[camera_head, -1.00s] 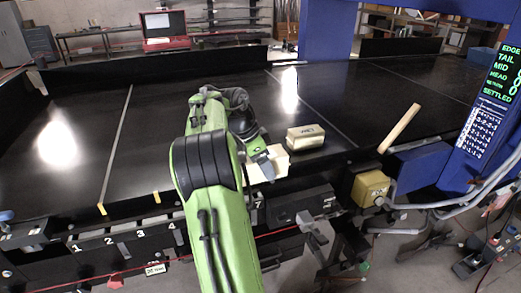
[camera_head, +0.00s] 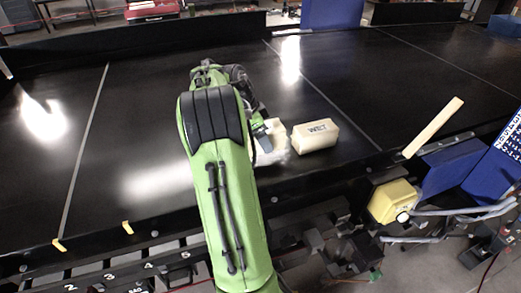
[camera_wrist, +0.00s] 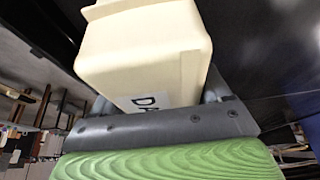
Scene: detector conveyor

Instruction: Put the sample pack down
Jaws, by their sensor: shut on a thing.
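My gripper (camera_head: 264,138) is shut on a cream sample pack (camera_head: 278,143), which sits over the black conveyor belt (camera_head: 330,60) near its front edge. In the wrist view the held pack (camera_wrist: 145,55) shows between the jaws (camera_wrist: 160,122), with a label partly hidden by them that begins "DA". A second cream pack (camera_head: 315,137), labelled "WET", lies on the belt just right of the held one. A small gap seems to separate them. I cannot tell whether the held pack touches the belt.
A pale wooden bar (camera_head: 433,127) and a yellow box (camera_head: 395,201) are at the belt's front edge, to the right. A blue housing (camera_head: 500,160) stands far right. The belt left of my arm is clear.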

